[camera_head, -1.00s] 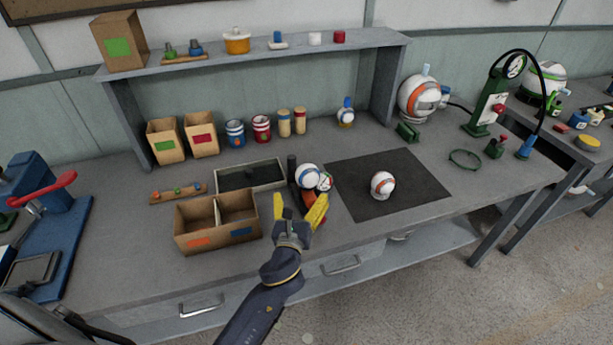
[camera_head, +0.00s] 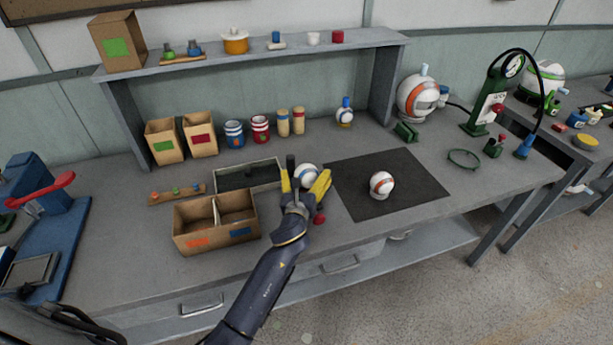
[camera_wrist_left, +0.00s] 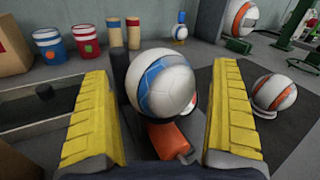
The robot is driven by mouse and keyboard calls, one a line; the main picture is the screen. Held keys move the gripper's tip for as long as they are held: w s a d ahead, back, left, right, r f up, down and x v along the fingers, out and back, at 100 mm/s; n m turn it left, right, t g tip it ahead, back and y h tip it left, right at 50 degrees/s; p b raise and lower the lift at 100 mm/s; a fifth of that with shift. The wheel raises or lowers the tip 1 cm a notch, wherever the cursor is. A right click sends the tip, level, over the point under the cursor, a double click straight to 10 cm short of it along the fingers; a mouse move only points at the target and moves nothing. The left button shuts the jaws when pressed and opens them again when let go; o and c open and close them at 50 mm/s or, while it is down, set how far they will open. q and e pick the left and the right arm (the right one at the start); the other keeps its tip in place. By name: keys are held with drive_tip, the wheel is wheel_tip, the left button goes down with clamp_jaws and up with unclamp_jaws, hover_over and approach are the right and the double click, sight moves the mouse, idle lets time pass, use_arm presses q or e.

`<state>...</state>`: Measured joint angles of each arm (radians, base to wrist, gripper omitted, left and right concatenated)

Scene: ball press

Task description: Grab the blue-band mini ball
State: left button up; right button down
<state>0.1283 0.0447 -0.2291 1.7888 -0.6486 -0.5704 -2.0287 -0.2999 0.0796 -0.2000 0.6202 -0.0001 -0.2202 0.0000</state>
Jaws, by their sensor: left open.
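The blue-band mini ball (camera_head: 308,173) is white with a blue band and sits near the middle of the bench, left of the black mat. In the left wrist view the ball (camera_wrist_left: 160,82) shows large and centred, just beyond and between the yellow fingers. My left gripper (camera_head: 305,180) is open, with one finger to each side of the ball. I see gaps between the ball and both fingers in the wrist view. The fingers and hand hide the ball's lower part in the head view. My right gripper is not in view.
An orange-band ball (camera_head: 382,185) sits on the black mat (camera_head: 425,180). A divided cardboard box (camera_head: 190,240) and a dark tray (camera_head: 222,187) stand to the left.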

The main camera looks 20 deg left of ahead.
use_arm(q)
drive_tip(key=shift+w, duration=0.35)
drive_tip(key=shift+c, duration=0.4)
drive_tip(key=c, duration=1.2)
